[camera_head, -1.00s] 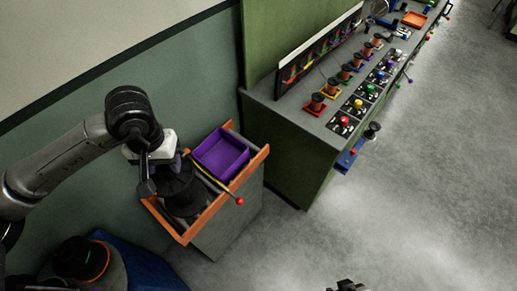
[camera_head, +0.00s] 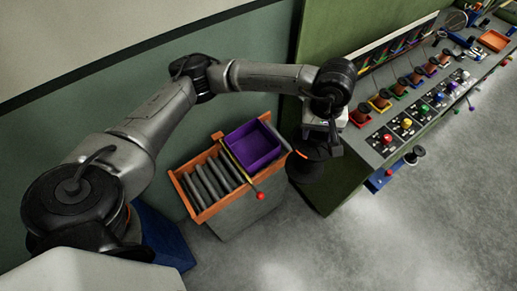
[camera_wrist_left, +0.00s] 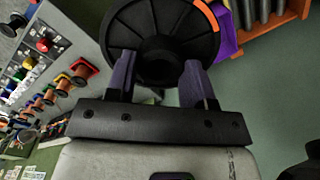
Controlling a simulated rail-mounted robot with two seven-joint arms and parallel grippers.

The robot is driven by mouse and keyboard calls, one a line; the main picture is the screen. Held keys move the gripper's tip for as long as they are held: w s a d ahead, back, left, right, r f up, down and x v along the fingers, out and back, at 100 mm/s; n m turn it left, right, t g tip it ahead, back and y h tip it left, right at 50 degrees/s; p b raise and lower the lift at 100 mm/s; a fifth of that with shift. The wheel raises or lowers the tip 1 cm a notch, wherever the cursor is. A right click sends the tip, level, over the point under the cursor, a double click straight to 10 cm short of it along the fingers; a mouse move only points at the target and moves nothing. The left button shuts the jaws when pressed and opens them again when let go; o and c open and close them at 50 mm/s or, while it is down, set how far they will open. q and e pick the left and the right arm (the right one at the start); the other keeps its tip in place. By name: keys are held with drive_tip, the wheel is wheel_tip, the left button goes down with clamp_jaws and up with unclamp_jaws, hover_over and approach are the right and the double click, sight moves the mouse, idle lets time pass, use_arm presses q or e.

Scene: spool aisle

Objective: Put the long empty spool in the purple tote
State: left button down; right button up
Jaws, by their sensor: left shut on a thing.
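The purple tote (camera_head: 254,146) sits at the right end of an orange-rimmed cart (camera_head: 199,217); a strip of it shows in the left wrist view (camera_wrist_left: 228,38). My left gripper (camera_head: 322,130) is to the right of the tote, beside the green bench. It is shut on a black spool (camera_head: 305,172) with wide round flanges and an orange mark. In the left wrist view the spool (camera_wrist_left: 150,68) is between the two fingers (camera_wrist_left: 157,78), and I see no wire on it. The gripper hides part of it. My right gripper is not in view.
Several dark dividers (camera_head: 212,178) fill the cart's left part. A yellow lever with a red knob (camera_head: 260,196) sticks out in front of the cart. The bench (camera_head: 340,185) carries several small spools and coloured buttons. The floor in front is clear.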

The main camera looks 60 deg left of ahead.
use_arm(q)
drive_tip(key=s+a+f+n+p, duration=0.1)
drive_tip(key=s+a+f+n, duration=0.15)
drive_tip(key=a+n, duration=1.1)
drive_tip(key=s+a+f+n+p, duration=0.1)
drive_tip(key=s+a+n+p, duration=0.15)
drive_tip(key=a+n, duration=1.15)
drive_tip(key=d+f+n, duration=0.5)
drive_tip(key=f+n, duration=0.1)
drive_tip(key=f, duration=0.4)
drive_tip(key=shift+s+d+b, duration=0.15)
drive_tip(key=shift+s+b, duration=0.2)
drive_tip(key=shift+f+b, duration=0.45)
drive_tip(key=shift+f, duration=0.1)
drive_tip(key=c, duration=0.5)
unclamp_jaws()
drive_tip(key=shift+c, duration=0.2)
drive_tip(key=shift+o, duration=0.2)
